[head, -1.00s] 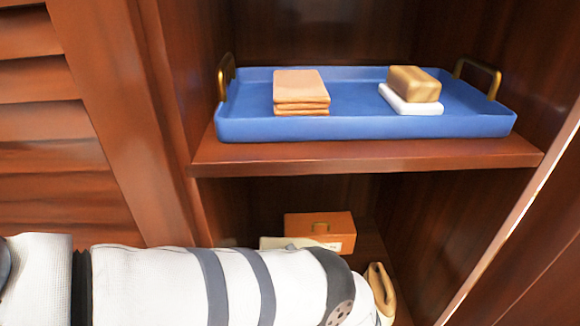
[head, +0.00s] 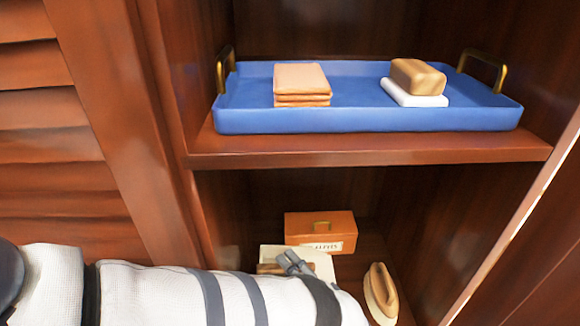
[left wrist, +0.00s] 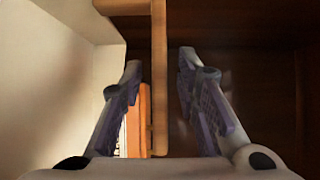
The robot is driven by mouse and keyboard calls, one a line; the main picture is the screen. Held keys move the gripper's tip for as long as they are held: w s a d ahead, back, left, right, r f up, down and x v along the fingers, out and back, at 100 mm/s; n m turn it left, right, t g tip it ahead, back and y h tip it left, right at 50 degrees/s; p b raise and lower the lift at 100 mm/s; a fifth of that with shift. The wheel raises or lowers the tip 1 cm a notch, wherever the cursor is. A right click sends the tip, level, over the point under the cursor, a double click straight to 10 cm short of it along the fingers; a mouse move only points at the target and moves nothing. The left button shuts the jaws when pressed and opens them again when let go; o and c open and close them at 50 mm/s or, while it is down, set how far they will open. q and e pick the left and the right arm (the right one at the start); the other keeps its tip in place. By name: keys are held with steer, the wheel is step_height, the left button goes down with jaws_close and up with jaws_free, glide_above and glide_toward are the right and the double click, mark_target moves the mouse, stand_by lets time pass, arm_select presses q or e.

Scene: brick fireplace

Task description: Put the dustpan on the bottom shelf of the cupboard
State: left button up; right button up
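A cream, flat-looking dustpan (head: 323,262) with a brown handle (head: 268,268) is in the bottom compartment of the cupboard, in front of a brown box. My forearm hides its near part, and I cannot see its contact with the bottom shelf (head: 352,268). My left gripper (head: 290,262) is at the dustpan, partly hidden by my arm. In the left wrist view the left gripper's fingers (left wrist: 158,82) are spread, with the brown handle (left wrist: 159,45) between them and gaps on both sides. The cream surface (left wrist: 50,75) fills the left side there. My right gripper is not in view.
The brown box (head: 320,228) with a label stands at the back of the bottom compartment. A brown brush-like item (head: 381,290) lies to the right. Above, a blue tray (head: 365,120) with folded cloths (head: 302,82) and a soap-like block (head: 417,76) sits on the upper shelf (head: 370,152).

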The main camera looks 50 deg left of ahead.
arm_select(q)
steer(key=shift+r, duration=0.1)
steer(key=d, duration=0.7)
steer(key=shift+s+d, duration=0.2)
steer(key=shift+s, duration=0.25)
steer(key=shift+r, duration=0.15)
